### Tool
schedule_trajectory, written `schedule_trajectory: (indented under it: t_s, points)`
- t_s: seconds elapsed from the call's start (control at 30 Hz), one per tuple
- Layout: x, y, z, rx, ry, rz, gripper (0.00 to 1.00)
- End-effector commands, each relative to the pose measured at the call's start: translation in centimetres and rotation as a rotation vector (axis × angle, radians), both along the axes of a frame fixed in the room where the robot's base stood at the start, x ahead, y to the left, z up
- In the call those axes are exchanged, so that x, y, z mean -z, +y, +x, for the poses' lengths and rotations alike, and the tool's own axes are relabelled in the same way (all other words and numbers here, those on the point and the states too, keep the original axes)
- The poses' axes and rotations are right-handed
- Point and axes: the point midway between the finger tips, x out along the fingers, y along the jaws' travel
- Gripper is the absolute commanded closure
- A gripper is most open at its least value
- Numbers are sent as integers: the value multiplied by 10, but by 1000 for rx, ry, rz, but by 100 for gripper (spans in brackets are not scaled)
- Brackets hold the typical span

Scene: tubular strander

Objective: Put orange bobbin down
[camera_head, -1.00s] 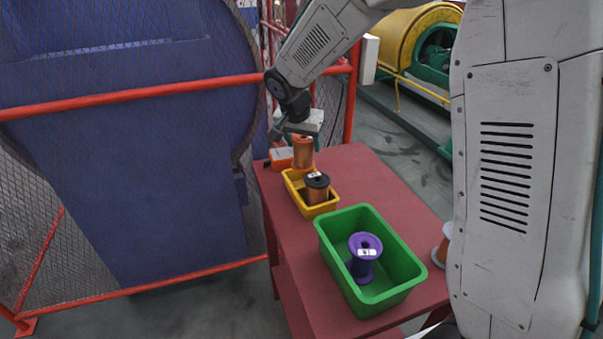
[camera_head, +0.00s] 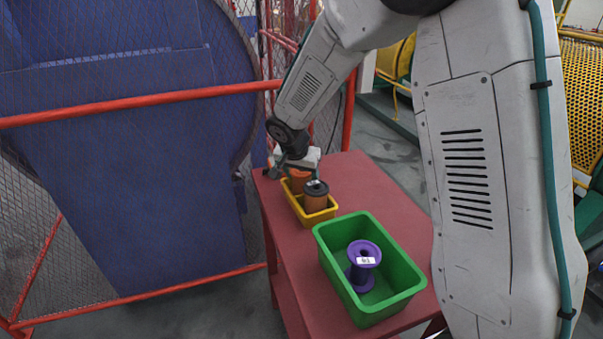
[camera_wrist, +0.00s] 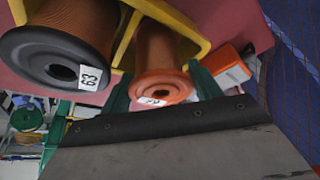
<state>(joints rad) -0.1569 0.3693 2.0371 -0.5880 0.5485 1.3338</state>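The orange bobbin (camera_head: 299,179), with copper-coloured winding, stands in the far end of the yellow bin (camera_head: 322,217). My gripper (camera_head: 296,168) is over it from above. In the wrist view the bobbin's orange flange (camera_wrist: 160,91) sits between the two green fingers (camera_wrist: 160,88), which appear to touch its sides, so the gripper looks shut on it. A bobbin with a black flange (camera_head: 316,190), also copper-wound, stands beside it in the same bin, and its label reads 63 in the wrist view (camera_wrist: 52,62). Whether the orange bobbin rests on the bin floor is hidden.
A green bin (camera_head: 408,288) with a purple bobbin (camera_head: 363,262) stands nearer on the red table (camera_head: 352,180). An orange and white device (camera_wrist: 228,68) lies beside the yellow bin. A red-railed mesh fence (camera_head: 130,105) runs along the left. The table's far right is clear.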

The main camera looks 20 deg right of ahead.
Motion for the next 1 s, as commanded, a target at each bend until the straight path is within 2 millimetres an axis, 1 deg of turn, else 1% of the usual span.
schedule_trajectory:
  t_s: [0.03, 0.07, 0.33, 0.47, 0.57, 0.8, 0.9, 1.0]
  points:
    - [0, 0, 0, 0, 0, 0, 22]
    - [0, 0, 0, 0, 0, 0, 17]
    - [-1, 0, 0, 1, -1, 1, 17]
    - [-10, 2, -1, 0, -4, 1, 17]
    - [-25, 6, -6, -2, -5, 1, 17]
    - [-74, 19, -22, -2, -5, 2, 17]
    - [-91, 24, -27, -2, -5, 1, 17]
    - [-103, 27, -31, 0, -4, 1, 17]
